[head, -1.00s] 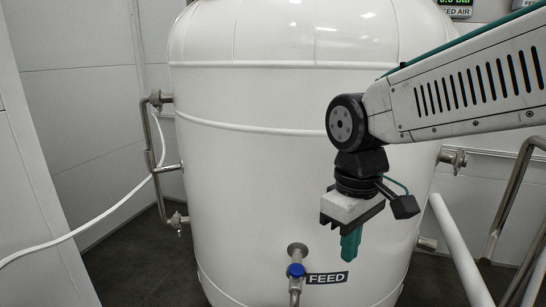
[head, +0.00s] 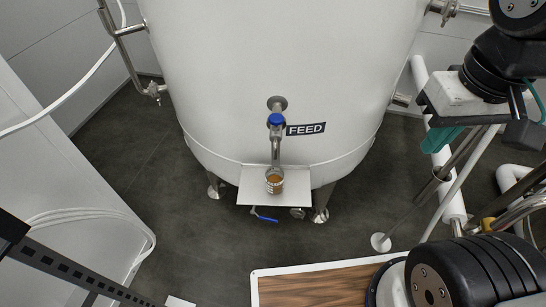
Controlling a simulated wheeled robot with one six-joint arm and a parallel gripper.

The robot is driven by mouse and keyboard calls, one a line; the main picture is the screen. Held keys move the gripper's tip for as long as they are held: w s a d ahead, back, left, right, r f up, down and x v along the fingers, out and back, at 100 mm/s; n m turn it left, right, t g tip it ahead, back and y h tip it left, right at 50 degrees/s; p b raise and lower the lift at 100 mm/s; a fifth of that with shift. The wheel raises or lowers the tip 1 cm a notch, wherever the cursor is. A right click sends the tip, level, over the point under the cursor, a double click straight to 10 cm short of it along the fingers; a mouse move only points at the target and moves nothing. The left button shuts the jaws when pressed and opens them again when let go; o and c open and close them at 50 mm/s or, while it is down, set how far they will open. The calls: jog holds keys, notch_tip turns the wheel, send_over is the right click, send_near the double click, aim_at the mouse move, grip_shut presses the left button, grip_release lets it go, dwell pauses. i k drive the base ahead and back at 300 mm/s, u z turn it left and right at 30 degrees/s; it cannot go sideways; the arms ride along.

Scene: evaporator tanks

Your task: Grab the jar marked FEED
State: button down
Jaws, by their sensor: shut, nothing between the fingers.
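A small jar (head: 275,186) with amber-brown contents stands on a white shelf (head: 252,193) at the front of the tank, under the spout of a tap with a blue handle (head: 276,120). A black FEED label (head: 306,129) is on the tank beside the tap; no marking on the jar is readable. My gripper (head: 442,139) is at the upper right, well to the right of the jar and apart from it. Its teal fingers are closed together and empty.
The big white tank (head: 270,60) fills the back and stands on short legs. Pipes (head: 470,160) run along the right. A wood-topped surface (head: 315,288) is at the bottom centre. White hoses (head: 100,212) hang at the left. The dark floor before the shelf is clear.

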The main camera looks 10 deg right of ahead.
aim_at(274, 175)
jog(key=z, duration=1.5)
jog(key=k, duration=1.05)
jog(key=u, duration=1.45)
